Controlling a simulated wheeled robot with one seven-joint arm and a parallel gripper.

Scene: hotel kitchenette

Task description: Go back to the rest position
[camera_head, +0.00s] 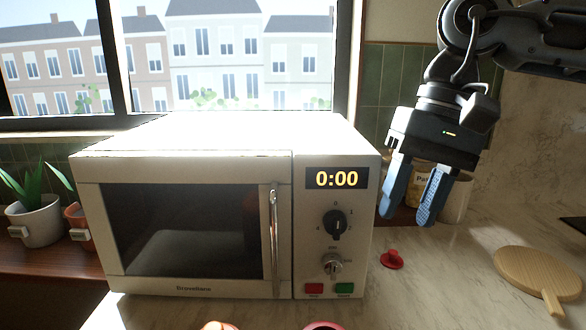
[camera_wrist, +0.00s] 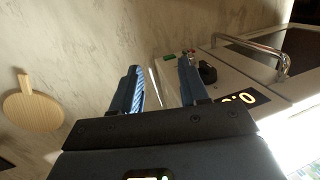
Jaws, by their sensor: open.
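My gripper (camera_head: 409,203) hangs from my arm at the upper right, with its two blue fingers pointing down and apart. It is open, and I see nothing between the fingers. It is in the air to the right of the white microwave (camera_head: 335,270), above the marble counter. The microwave also shows at the right of the wrist view (camera_wrist: 245,77). Its door is shut, and its display reads 0:00.
A small red knob-like object (camera_head: 392,260) lies on the counter right of the microwave. A round wooden board (camera_head: 535,270) lies farther right. Canisters (camera_head: 455,205) stand behind my gripper. Potted plants (camera_head: 38,222) stand at left. Two partly cut-off round objects are at the bottom edge.

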